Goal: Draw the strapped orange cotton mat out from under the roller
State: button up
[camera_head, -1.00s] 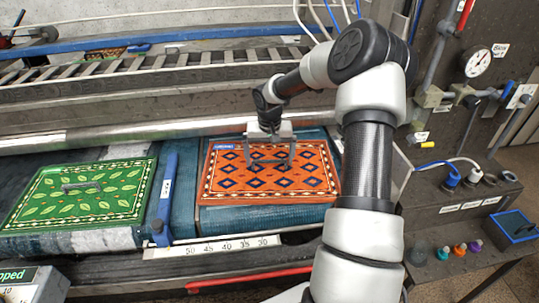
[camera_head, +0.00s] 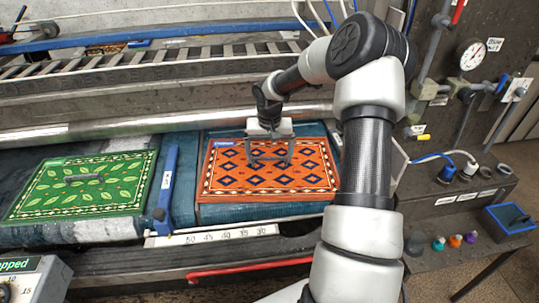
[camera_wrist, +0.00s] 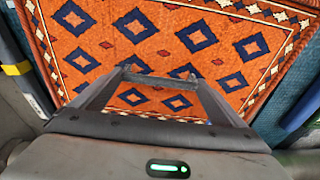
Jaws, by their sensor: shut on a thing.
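The orange cotton mat (camera_head: 225,182), patterned with dark blue diamonds and a cream border, lies flat on a blue-green bed in the head view. Its far edge shows just in front of the long metal roller (camera_head: 110,133), with a strip of bed between them. My gripper (camera_head: 268,158) is shut on the strap near the mat's middle, low over the mat. The strap is mostly hidden between the fingers. In the wrist view, my fingertips (camera_wrist: 158,72) are over the mat (camera_wrist: 140,50), whose pattern fills most of the picture.
A green leaf-patterned mat (camera_head: 110,197) lies to the left, beyond a blue divider bar (camera_head: 166,183). A numbered scale (camera_head: 215,236) and a red bar (camera_head: 250,268) run along the front. Hoses and valves stand at the right.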

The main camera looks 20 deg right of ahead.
aim_at(269, 172)
jog(key=shift+s, duration=0.25)
jog(key=o, duration=1.1)
jog(key=shift+w, duration=0.15)
jog(key=r, duration=0.5)
jog(key=s+r, duration=0.1)
jog(key=r, duration=0.5)
jog(key=s+a+r, duration=0.1)
jog(key=r, duration=0.5)
jog(key=shift+s+r+p, duration=0.15)
jog(key=shift+s+p, duration=0.05)
jog(key=shift+p, duration=0.15)
jog(key=shift+a, duration=0.1)
